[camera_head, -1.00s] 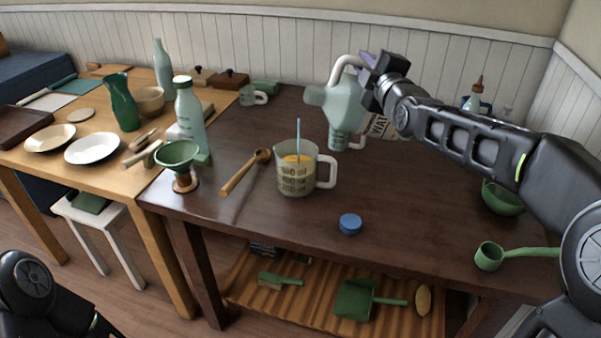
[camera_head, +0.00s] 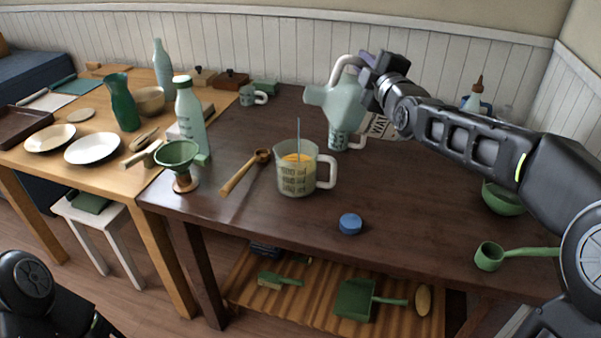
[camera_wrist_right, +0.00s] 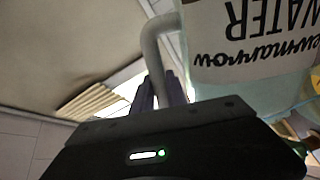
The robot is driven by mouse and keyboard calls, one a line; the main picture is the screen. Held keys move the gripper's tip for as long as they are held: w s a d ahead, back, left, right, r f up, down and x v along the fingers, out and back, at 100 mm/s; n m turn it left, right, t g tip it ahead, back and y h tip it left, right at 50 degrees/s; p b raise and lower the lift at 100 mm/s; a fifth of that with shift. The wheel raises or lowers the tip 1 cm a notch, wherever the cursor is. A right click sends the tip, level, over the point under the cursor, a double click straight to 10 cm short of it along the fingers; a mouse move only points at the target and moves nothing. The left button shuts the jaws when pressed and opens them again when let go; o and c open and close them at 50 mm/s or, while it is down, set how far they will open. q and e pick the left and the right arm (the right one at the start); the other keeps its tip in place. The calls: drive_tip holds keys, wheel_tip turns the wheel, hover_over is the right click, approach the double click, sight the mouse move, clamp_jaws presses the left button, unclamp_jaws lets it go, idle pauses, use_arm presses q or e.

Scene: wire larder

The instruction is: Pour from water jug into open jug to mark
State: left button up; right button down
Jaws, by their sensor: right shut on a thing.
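The water jug (camera_head: 345,104) is mint green with a pale handle (camera_head: 346,64) and is held tilted, its narrow mouth toward the left. My right gripper (camera_head: 369,63) is shut on the handle. In the right wrist view the gripper (camera_wrist_right: 165,92) is at the pale handle, beside the jug's upside-down "WATER" label (camera_wrist_right: 265,35). The open jug (camera_head: 297,182) is clear with dark ml marks and a white handle; it stands upright on the dark table, below and left of the mouth. Inside it shows orange near the top. A thin blue upright streak (camera_head: 298,135) reaches into it; its upper end looks apart from the mouth.
A blue cap (camera_head: 350,224) lies in front of the open jug and a wooden spoon (camera_head: 243,174) to its left. A green funnel (camera_head: 178,156) and a bottle (camera_head: 190,115) stand farther left. A green bowl (camera_head: 503,198) and ladle (camera_head: 490,256) are at right.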

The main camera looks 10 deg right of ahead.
drive_tip(key=shift+r, duration=0.25)
drive_tip(key=shift+a+r+p, duration=0.1)
drive_tip(key=shift+a+p, duration=0.1)
drive_tip(key=shift+p, duration=0.2)
drive_tip(key=shift+a+r+n+p, duration=0.2)
drive_tip(key=shift+n+p, duration=0.2)
drive_tip(key=shift+p, duration=0.05)
idle(3.0)
idle(0.7)
drive_tip(key=d+f+m+b, duration=0.2)
drive_tip(key=f+b, duration=0.1)
drive_tip(key=b, duration=0.5)
drive_tip(key=shift+d+m, duration=0.3)
drive_tip(key=shift+m, duration=0.1)
drive_tip(key=shift+d+r+m+p, duration=0.25)
drive_tip(key=shift+r+m+p, duration=0.05)
drive_tip(key=shift+r+p, duration=0.1)
drive_tip(key=shift+s+d+f+m, duration=0.1)
drive_tip(key=shift+d+m, duration=0.15)
drive_tip(key=shift+m, duration=0.05)
